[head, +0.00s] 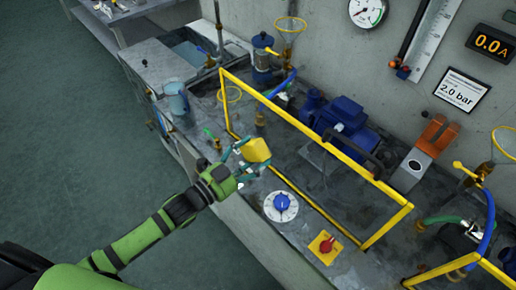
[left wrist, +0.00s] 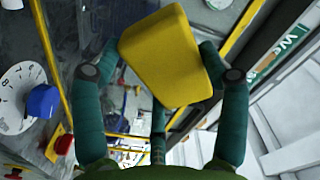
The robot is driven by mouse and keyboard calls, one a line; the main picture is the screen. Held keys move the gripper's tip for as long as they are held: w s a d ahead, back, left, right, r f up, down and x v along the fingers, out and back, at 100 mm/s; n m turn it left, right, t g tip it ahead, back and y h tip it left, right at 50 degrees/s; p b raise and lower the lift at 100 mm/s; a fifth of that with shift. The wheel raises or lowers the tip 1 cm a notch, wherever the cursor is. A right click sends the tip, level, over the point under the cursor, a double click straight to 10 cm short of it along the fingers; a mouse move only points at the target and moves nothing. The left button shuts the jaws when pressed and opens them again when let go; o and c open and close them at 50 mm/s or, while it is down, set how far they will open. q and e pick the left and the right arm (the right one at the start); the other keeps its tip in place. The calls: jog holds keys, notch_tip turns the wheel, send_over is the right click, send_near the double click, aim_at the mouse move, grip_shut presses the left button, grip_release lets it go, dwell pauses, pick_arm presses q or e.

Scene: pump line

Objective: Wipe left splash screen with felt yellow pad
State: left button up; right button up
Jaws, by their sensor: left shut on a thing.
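The yellow felt pad (head: 256,150) is a thick block with rounded corners. My left gripper (head: 248,158) is shut on it, and the teal fingers sit on both sides of the pad in the left wrist view (left wrist: 165,55). The left splash screen is a clear panel in a yellow frame (head: 387,227), standing along the front of the bench. The pad is near the left part of this screen in the head view; I cannot tell whether it touches the panel. My right gripper is out of view.
On the bench are a blue dial (head: 282,206), a red knob on a yellow plate (head: 325,246) and a blue pump motor (head: 342,117) behind the screen. A second yellow frame (head: 444,268) stands at lower right. A grey-blue jug (head: 177,103) stands at left. The floor at left is clear.

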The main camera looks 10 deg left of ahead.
pick_arm(q)
jog(key=shift+s+a, duration=0.1)
jog(key=shift+s, duration=0.05)
jog(key=shift+p+v, duration=0.45)
jog(key=shift+v, duration=1.05)
jog(key=shift+a, duration=0.1)
